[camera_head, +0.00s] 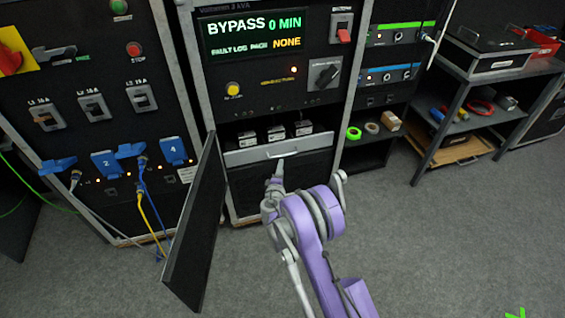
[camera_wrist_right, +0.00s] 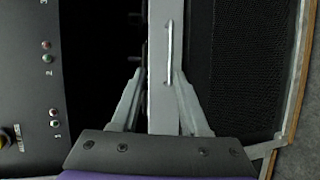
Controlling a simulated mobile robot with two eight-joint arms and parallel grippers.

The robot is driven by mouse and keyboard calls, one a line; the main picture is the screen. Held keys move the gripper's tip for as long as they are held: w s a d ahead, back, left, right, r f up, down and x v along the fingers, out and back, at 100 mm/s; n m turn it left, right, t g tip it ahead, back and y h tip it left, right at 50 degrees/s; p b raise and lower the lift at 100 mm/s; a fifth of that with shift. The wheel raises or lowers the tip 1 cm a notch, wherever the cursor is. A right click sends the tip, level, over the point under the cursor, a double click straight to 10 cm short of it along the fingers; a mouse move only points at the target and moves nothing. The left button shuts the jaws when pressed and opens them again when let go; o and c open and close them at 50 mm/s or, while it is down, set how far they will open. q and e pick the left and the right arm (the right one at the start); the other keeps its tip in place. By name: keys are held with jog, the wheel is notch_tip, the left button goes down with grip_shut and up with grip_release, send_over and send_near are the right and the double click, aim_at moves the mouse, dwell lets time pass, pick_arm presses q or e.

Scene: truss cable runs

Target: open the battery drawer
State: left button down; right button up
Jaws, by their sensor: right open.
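The battery drawer (camera_head: 244,157) is in the middle rack, under the display panel, with a grey front and a pale bar handle (camera_head: 282,154). Dark battery blocks (camera_head: 275,133) show above its front edge. My right gripper (camera_head: 280,165) is just in front of the drawer, near the handle. In the right wrist view my right gripper (camera_wrist_right: 157,76) is open, with a finger on each side of the grey drawer front (camera_wrist_right: 157,100). The handle (camera_wrist_right: 171,50) lies near the right finger's tip; I cannot tell whether they touch. My left gripper is not in view.
A dark door panel (camera_head: 196,225) stands swung open left of the drawer. Blue plugs (camera_head: 105,163) and cables hang on the left rack. A shelf table (camera_head: 480,75) stands at the right.

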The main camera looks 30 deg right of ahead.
jog(key=f+b+x, duration=0.1)
jog(key=f+x, duration=0.1)
jog(key=x, duration=1)
jog(key=shift+s+a+n+t, duration=0.15)
jog(key=shift+a+n+t, duration=0.15)
jog(key=shift+n, duration=0.1)
jog(key=shift+f, duration=0.1)
jog(key=shift+c, duration=0.3)
grip_shut()
dwell(0.5)
